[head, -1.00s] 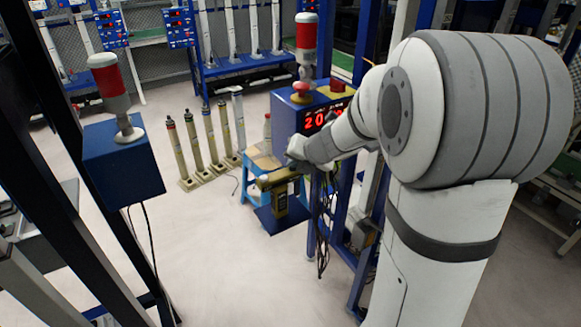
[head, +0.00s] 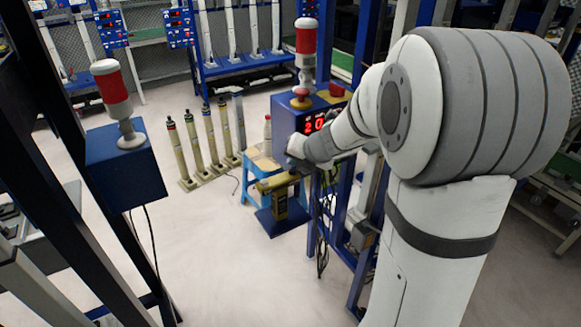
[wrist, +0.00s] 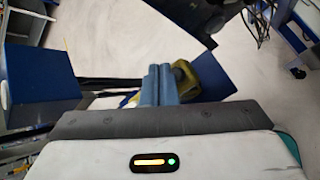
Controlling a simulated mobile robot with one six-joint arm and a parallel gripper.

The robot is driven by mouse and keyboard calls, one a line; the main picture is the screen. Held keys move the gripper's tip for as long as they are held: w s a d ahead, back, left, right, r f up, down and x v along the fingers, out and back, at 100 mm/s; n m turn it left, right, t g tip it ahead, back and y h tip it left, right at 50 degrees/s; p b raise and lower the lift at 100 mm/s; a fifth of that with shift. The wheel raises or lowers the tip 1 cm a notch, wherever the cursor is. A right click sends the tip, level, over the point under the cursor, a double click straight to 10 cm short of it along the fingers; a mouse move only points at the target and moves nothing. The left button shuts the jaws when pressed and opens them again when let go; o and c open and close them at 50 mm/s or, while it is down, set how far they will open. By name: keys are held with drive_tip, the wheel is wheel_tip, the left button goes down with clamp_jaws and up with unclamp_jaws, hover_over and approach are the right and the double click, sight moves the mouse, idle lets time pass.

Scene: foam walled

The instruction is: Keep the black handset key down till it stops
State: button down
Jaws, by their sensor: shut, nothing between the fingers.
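I cannot make out the black handset key in either view. A yellow-olive device (head: 280,187) stands on a blue base (head: 268,222) at the middle of the head view. It also shows in the wrist view (wrist: 207,77), with a dark round part on its near side. My gripper's blue-grey fingers (wrist: 161,72) are together, with nothing between them. In the wrist picture they lie just left of the yellow device and overlap its edge; I cannot tell whether they touch it. In the head view my wrist hides the fingertips.
A blue box (head: 288,120) with a red display and red-and-white lamp stands behind my wrist. A blue stool (head: 250,172) and several upright cylinders (head: 212,140) stand nearby. A blue lamp box (head: 125,170) is at left. Floor between is clear. Cables (head: 322,240) hang at right.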

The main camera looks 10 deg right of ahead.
idle(0.3)
wheel_tip(320, 180, up, 5)
drive_tip(key=p, duration=0.5)
idle(0.4)
